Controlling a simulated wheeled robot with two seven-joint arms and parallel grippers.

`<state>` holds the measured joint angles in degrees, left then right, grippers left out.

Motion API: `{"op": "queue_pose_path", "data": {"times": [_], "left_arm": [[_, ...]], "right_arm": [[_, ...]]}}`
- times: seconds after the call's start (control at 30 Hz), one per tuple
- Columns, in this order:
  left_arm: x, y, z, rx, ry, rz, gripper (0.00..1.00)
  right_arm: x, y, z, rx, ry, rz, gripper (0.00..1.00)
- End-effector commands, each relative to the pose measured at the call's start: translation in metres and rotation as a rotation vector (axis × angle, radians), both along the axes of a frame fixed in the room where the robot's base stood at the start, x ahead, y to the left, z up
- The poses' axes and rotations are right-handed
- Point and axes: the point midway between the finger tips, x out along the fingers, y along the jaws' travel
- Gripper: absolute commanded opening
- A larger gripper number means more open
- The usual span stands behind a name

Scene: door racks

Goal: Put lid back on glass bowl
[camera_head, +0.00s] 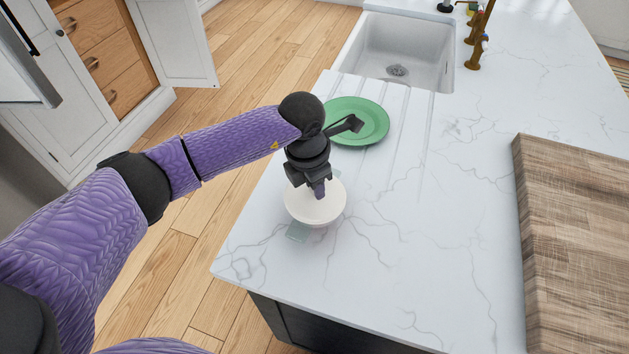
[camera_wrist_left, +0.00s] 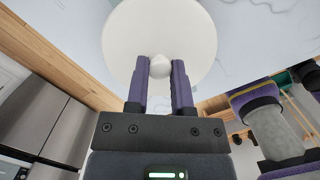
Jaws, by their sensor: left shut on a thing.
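The white round lid (camera_head: 328,211) is in the middle of the head view, above the counter near its left edge. My left gripper (camera_head: 319,190) points down at it. In the left wrist view the gripper's two purple fingers are shut on the round white knob (camera_wrist_left: 160,67) in the middle of the lid (camera_wrist_left: 187,28). Pale see-through parts of the glass bowl (camera_head: 297,232) show past the lid's edge; the lid hides most of the bowl. I cannot tell whether the lid touches the bowl. My right gripper is not in view.
A green plate (camera_head: 372,122) lies on the drainer grooves just behind the gripper. A white sink (camera_head: 400,47) is at the back, with a brass tap (camera_head: 480,40). A wooden board (camera_head: 575,240) lies at the right. The white counter (camera_head: 430,230) between is clear.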

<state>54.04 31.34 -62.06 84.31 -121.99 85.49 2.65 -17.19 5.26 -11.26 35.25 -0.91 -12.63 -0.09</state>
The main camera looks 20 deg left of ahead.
Motion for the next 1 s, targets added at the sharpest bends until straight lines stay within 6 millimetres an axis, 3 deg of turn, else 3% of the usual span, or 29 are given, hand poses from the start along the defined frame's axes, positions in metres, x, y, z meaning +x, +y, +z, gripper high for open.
{"op": "queue_pose_path", "data": {"times": [0.33,0.37,0.53,0.7,0.83,1.0], "left_arm": [[0.0001,0.0000,-0.0004,0.000,0.000,0.000,0.00],[0.0000,0.0000,-0.0004,0.000,0.000,0.000,0.35],[0.0001,0.0000,-0.0004,0.000,0.000,0.000,0.70],[0.0001,0.0000,-0.0004,0.000,0.000,0.000,0.70],[0.0000,0.0001,-0.0004,0.000,0.000,0.000,0.97],[0.0001,0.0000,-0.0004,0.000,0.000,0.000,1.00]], "right_arm": [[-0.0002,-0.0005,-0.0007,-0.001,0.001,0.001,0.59],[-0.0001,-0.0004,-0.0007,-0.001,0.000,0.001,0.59],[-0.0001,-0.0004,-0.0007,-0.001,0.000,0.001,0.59],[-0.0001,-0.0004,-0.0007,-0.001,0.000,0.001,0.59],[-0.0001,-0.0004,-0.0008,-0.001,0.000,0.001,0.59],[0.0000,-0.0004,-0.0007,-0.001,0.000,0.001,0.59]]}}
